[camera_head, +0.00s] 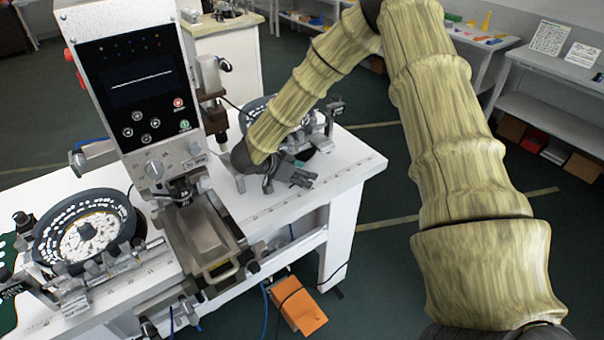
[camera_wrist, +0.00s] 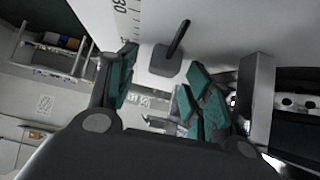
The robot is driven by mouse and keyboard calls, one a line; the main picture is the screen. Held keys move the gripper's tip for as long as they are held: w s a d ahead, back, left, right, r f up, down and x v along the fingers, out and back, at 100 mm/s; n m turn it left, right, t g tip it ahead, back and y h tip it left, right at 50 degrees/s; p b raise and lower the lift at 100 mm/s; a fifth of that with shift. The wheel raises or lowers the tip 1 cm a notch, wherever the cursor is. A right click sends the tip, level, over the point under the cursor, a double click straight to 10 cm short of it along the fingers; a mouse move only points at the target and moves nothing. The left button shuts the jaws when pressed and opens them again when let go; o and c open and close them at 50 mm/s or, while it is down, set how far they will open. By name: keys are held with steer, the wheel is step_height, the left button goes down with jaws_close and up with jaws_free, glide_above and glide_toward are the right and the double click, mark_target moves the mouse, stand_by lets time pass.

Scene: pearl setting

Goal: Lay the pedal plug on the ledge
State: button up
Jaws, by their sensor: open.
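A small dark grey block with a thin black stem or cable, which looks like the pedal plug (camera_wrist: 166,62), is on the white surface in the wrist view. It shows between and beyond my fingertips, near the edge. In the head view I cannot clearly make the plug out. My gripper (camera_head: 298,180) is low over the right part of the white bench. In the wrist view my gripper (camera_wrist: 162,82) has its teal-padded fingers apart, with nothing held between them. The ledge appears to be the bench's ruler-marked front strip (camera_head: 345,174); its marks also show in the wrist view (camera_wrist: 122,15).
A machine with a dark display (camera_head: 135,85) stands left of my gripper. A round feeder bowl (camera_head: 125,220) is at the left, and another (camera_head: 258,108) stands behind my arm. An orange pedal (camera_head: 302,312) with a cable lies on the floor below the bench.

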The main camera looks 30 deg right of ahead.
steer(key=shift+v, duration=3.75)
steer(key=shift+s, duration=0.1)
